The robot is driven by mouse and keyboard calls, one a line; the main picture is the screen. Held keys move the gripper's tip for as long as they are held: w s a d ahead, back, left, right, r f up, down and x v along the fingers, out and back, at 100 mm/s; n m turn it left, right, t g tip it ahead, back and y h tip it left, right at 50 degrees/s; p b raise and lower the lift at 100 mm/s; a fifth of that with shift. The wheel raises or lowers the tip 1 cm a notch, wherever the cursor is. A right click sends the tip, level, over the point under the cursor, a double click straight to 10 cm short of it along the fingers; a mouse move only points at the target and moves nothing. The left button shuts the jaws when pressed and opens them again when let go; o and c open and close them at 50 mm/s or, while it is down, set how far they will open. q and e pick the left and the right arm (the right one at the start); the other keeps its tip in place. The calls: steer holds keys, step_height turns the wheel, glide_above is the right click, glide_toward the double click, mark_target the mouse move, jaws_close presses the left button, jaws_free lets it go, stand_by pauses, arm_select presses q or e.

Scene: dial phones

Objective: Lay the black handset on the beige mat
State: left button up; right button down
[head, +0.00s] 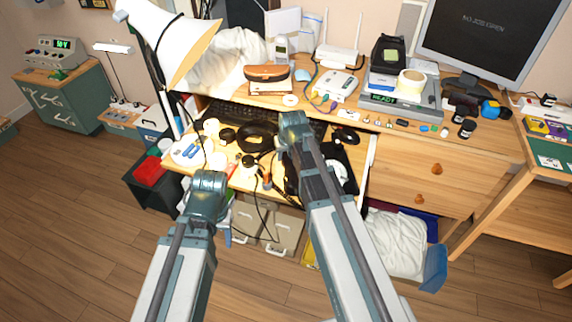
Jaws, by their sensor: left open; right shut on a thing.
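My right gripper (295,128) is over the desk at the middle of the head view. Its fingers are hidden behind my own wrist and forearm. A dark, long shape, which looks like the black handset (290,180), shows at the left edge of that forearm, partly covered by it. It appears to be in the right gripper's grasp, but the contact is hidden. My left gripper (208,186) is at the desk's front left and open, with its fingertips hidden by the wrist. I cannot make out the beige mat among the things on the desk.
A black keyboard (232,112), a black round object (258,138) and loose cables crowd the desk's left part. A white dish (187,151) sits at its left edge. A lamp (172,42) stands at the back left.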

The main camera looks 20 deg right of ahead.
step_height(320, 180, down, 3)
steer(key=shift+f+b, duration=0.1)
steer(key=shift+b, duration=1.15)
steer(key=shift+c, duration=2.4)
jaws_free()
